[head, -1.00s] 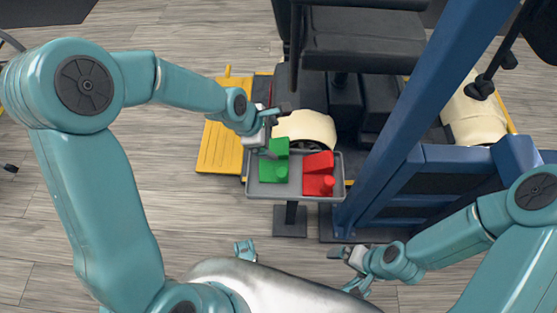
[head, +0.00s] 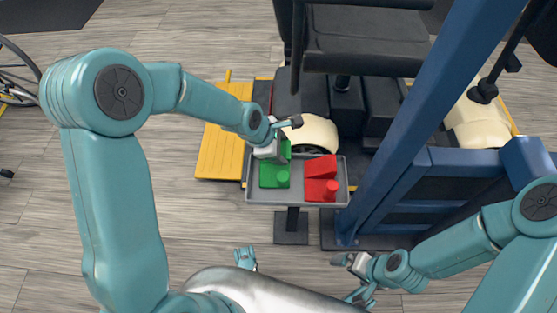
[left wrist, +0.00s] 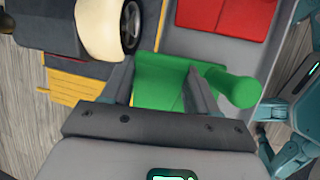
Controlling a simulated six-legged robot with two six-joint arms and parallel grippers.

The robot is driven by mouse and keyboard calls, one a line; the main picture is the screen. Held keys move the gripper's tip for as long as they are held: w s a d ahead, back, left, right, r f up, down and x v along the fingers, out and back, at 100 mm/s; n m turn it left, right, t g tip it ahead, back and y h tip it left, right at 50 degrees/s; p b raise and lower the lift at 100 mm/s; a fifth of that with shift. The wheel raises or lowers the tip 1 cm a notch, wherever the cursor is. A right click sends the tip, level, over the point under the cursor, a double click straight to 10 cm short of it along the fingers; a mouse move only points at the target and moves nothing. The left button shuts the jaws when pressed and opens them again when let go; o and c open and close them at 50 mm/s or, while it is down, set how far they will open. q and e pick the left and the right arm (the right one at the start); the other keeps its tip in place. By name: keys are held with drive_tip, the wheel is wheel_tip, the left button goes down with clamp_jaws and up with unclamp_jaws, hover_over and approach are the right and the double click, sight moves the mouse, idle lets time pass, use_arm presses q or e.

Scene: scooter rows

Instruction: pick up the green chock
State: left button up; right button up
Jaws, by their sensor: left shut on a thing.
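The green chock (head: 275,174) sits at the left side of a grey tray (head: 255,197), and its upper part is partly hidden by my left gripper. My left gripper (head: 281,140) is over the tray and shut on the green chock. In the left wrist view the green chock (left wrist: 160,82) lies between the two fingers of the left gripper (left wrist: 156,85), with its round knob to the right. I cannot tell whether the chock is lifted off the tray. My right gripper (head: 350,267) is at the lower right, away from the tray; its jaws are too small to read.
A red chock (head: 319,168) lies in the tray's right half, right of the green one. A blue post (head: 410,130) stands close to the tray's right. A scooter with a black seat (head: 365,45) is behind it. A yellow plate (head: 220,153) lies to the left on wood floor.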

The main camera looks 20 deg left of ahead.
use_arm(q)
drive_tip(key=shift+r, duration=0.1)
wheel_tip(320, 180, up, 20)
drive_tip(key=p, duration=0.8)
drive_tip(key=f+g+b, duration=0.1)
drive_tip(key=f, duration=0.4)
drive_tip(key=s+f+b, duration=0.1)
drive_tip(key=f, duration=0.3)
drive_tip(key=s+f+g+b, duration=0.1)
drive_tip(key=f, duration=0.4)
drive_tip(key=shift+d+f+g+h+b, duration=0.3)
drive_tip(key=shift+f+b, duration=0.05)
drive_tip(key=shift+w+f, duration=0.1)
drive_tip(key=shift+f, duration=0.05)
wheel_tip(320, 180, down, 6)
drive_tip(key=b, duration=0.7)
drive_tip(key=shift+f, duration=0.2)
